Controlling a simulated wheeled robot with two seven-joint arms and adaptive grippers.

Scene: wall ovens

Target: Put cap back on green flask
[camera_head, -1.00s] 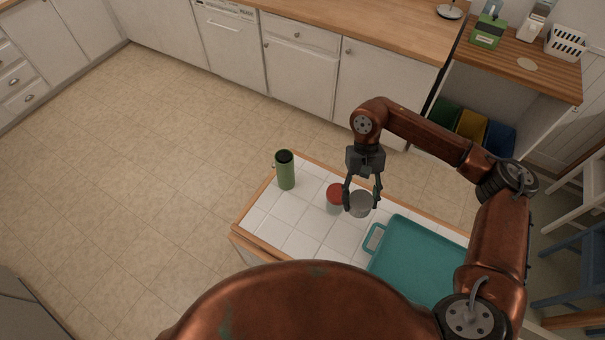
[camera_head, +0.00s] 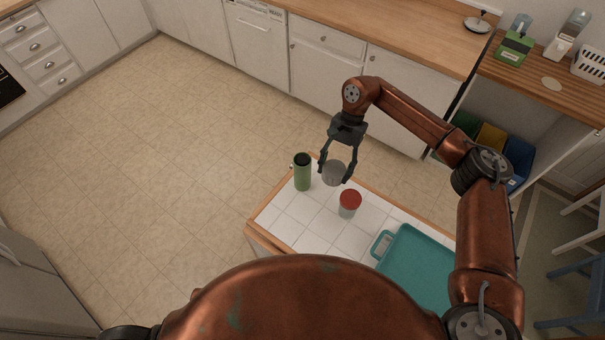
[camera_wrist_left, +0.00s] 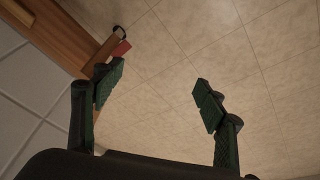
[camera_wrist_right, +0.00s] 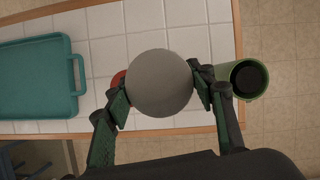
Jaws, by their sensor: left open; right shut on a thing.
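The green flask (camera_head: 302,174) stands upright and uncapped at the far left end of the white tiled table, its dark mouth showing. In the right wrist view the flask (camera_wrist_right: 249,79) is just right of my right gripper's fingers. My right gripper (camera_head: 335,172) is shut on a round grey cap (camera_wrist_right: 160,83), held above the table to the right of the flask and apart from it. My left gripper (camera_wrist_left: 158,92) is open and empty in the left wrist view, over the floor; the head view does not show its fingers.
A red-lidded jar (camera_head: 349,204) stands on the tiled table (camera_head: 310,221), right of the flask. A teal tray (camera_head: 425,270) fills the table's right part. Tiles in front of the flask are clear. A wooden counter (camera_head: 400,40) runs behind.

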